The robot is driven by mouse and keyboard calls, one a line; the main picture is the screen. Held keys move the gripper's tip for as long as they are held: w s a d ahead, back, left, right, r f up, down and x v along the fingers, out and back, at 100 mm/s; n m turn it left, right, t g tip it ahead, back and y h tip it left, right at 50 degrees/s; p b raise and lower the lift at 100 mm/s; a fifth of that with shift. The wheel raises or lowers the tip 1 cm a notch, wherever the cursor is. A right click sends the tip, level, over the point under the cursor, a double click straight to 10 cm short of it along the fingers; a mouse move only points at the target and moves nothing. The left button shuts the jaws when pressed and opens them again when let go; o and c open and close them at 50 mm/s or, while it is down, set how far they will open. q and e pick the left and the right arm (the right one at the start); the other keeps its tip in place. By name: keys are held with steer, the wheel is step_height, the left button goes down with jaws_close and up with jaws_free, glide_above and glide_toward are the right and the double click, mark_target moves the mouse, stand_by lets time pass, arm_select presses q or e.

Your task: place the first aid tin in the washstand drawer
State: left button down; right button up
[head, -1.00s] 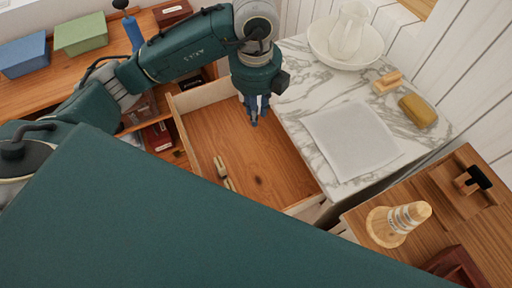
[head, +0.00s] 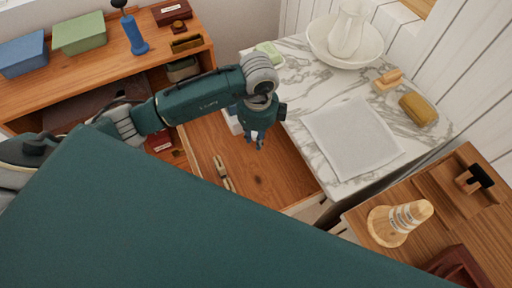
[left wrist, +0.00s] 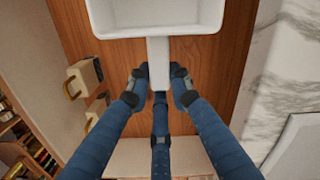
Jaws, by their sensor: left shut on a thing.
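My left gripper (head: 258,145) is over the drawer, fingers pointing down. In the left wrist view its fingers (left wrist: 160,88) are shut on the narrow handle of a white, open-topped, scoop-like thing (left wrist: 157,28). This also shows in the head view (head: 234,120), partly behind the gripper. I cannot tell for sure which thing is the first aid tin. My right gripper is out of view.
The marble washstand top (head: 295,75) right of the drawer holds a white basin (head: 345,52) with a pitcher, a brush (head: 388,78), a yellow sponge-like block (head: 418,109), a green item (head: 268,54) and a cloth (head: 352,138).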

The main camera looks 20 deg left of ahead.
arm_select(q)
step_height(320, 180, down, 7)
steer(key=shift+w+r, duration=0.1)
steer(key=c, duration=1.6)
jaws_free()
steer(key=shift+o, duration=0.2)
step_height(320, 180, up, 12)
steer(key=shift+s+d+b, duration=0.25)
steer(key=shift+b, duration=0.15)
